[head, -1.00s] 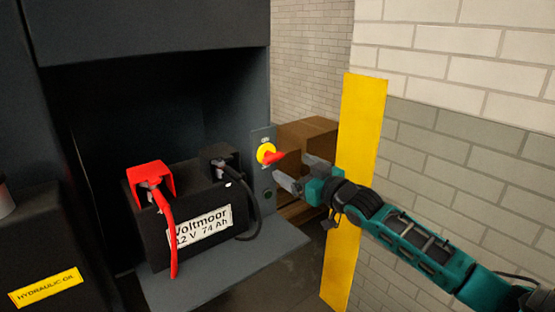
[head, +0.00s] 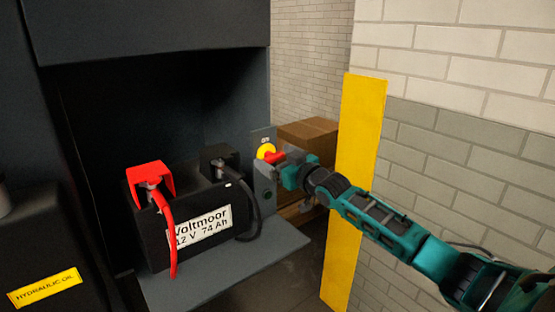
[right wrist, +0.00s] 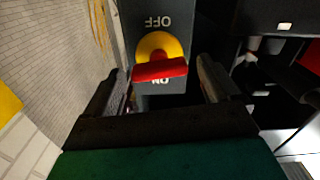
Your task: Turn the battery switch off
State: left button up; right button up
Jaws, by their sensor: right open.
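The battery switch has a red handle (head: 275,156) on a round yellow plate (head: 266,150), fixed to a grey panel (head: 262,133). In the right wrist view, the red handle (right wrist: 160,70) lies crosswise over the yellow disc (right wrist: 158,45), between the words OFF and ON; the ON label is partly covered by it. My right gripper (head: 285,167) is at the switch, coming from the right. In the right wrist view its two open fingers (right wrist: 158,88) stand on either side of the red handle, with gaps visible on both sides. My left gripper is not in view.
A black battery (head: 160,240) with red and black terminal covers and cables stands left of the switch on a grey shelf (head: 240,270). A cardboard box (head: 312,132) is behind the panel. A yellow strip (head: 355,180) and brick wall (head: 460,140) bound the right side.

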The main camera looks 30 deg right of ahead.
jog(key=shift+c, duration=0.4)
jog(key=c, duration=1)
jog(key=shift+r+m+p, duration=0.15)
jog(key=shift+m+p, duration=0.35)
jog(key=shift+p, duration=0.2)
jog(key=shift+m, duration=0.5)
jog(key=o, duration=1.1)
jog(key=shift+f, duration=0.2)
jog(key=s, duration=0.8)
jog(key=s+d, duration=0.1)
jog(key=s, duration=0.4)
jog(key=shift+p, duration=0.4)
jog(key=shift+w, duration=0.1)
